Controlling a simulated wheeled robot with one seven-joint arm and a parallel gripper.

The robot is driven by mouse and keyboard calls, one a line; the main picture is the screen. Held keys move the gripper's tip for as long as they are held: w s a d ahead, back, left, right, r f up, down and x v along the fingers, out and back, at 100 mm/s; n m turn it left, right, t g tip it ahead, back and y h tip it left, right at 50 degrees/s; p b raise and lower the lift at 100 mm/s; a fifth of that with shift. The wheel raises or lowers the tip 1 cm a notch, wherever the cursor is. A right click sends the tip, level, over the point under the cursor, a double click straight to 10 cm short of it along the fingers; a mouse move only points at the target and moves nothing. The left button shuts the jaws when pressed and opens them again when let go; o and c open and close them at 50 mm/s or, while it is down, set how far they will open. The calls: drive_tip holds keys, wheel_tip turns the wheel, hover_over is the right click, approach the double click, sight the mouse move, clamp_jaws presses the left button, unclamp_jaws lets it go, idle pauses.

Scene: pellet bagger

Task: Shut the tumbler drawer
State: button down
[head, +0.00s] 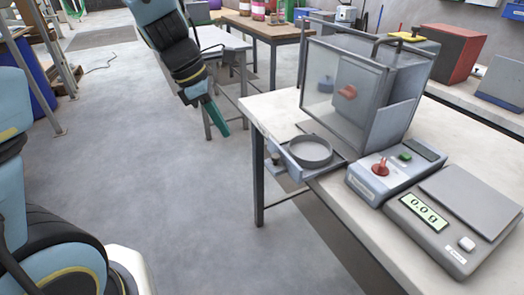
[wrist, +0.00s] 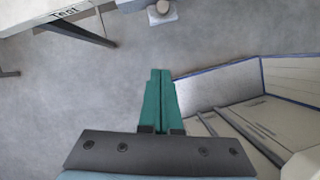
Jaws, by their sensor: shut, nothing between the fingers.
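The tumbler drawer (head: 292,164) is pulled out from the base of the clear-walled box machine (head: 346,85) on the pale bench. It sticks out past the bench's left edge. A grey round ring (head: 310,151) sits on it, and a small handle shows at its outer left end. My gripper (head: 222,128) points down over the floor, to the left of the drawer and apart from it. In the wrist view my gripper's green fingers (wrist: 160,76) are together with nothing between them. I cannot clearly identify the drawer in the wrist view.
A control box with a red knob (head: 381,168) and a scale reading 0.0 g (head: 424,210) stand on the bench (head: 262,115). Other tables stand behind. The floor (head: 150,160) left of the bench is open.

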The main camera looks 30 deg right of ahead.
drive_tip(key=d, duration=0.1)
hover_over(269, 165)
drive_tip(key=w+a, duration=0.1)
drive_tip(key=a, duration=0.2)
wheel_tip(269, 165, down, 9)
drive_tip(key=shift+s+d+f+n, duration=0.15)
drive_tip(key=shift+d+n, duration=0.25)
drive_tip(key=shift+d, duration=0.25)
